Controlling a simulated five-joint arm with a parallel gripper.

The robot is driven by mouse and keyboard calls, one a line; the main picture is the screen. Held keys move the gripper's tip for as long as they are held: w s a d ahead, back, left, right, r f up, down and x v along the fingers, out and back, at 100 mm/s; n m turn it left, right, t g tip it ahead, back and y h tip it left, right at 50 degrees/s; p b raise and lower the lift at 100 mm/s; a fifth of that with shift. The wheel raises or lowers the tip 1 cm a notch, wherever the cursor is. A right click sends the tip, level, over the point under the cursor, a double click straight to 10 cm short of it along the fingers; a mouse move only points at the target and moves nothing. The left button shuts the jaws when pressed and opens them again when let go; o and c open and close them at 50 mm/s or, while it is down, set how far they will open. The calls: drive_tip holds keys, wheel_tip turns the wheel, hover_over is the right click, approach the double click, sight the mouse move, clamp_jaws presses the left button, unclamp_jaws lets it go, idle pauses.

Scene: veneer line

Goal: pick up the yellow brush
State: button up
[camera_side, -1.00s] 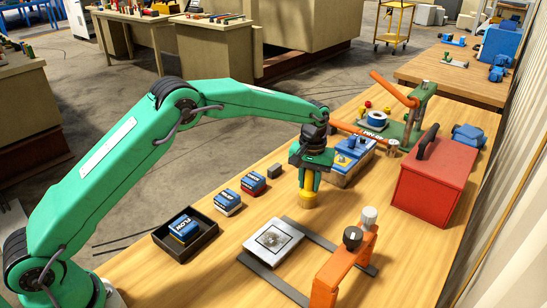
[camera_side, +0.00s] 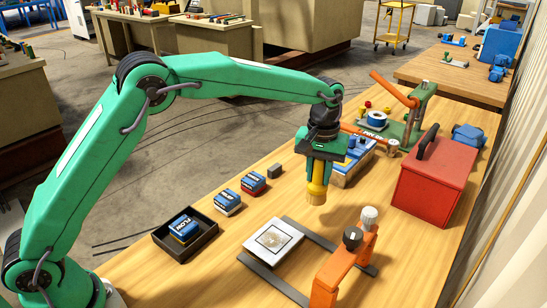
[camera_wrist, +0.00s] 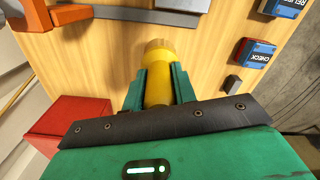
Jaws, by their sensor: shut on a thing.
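The yellow brush (camera_side: 317,191) hangs upright below my gripper (camera_side: 319,178), which is shut on it. Its lower end looks a little above the wooden bench. In the wrist view the yellow brush (camera_wrist: 157,58) shows between the two green jaws of my gripper (camera_wrist: 159,80), with one jaw on each side. The upper part of the brush is partly hidden by the jaws.
A white plate on grey rails (camera_side: 272,242) and an orange clamp (camera_side: 340,266) stand in front. A red toolbox (camera_side: 436,180) is at right, a blue box (camera_side: 355,165) behind. Small boxes (camera_side: 253,182) and a black tray (camera_side: 185,236) lie left.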

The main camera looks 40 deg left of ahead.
drive_tip(key=shift+s+d+r, duration=1.3)
drive_tip(key=shift+s+d, duration=0.2)
drive_tip(key=shift+d, duration=0.05)
drive_tip(key=shift+a, duration=0.1)
drive_tip(key=s+a+f, duration=0.1)
drive_tip(key=s+a, duration=0.8)
drive_tip(key=a, duration=0.1)
drive_tip(key=shift+s, duration=0.25)
drive_tip(key=shift+f, duration=0.1)
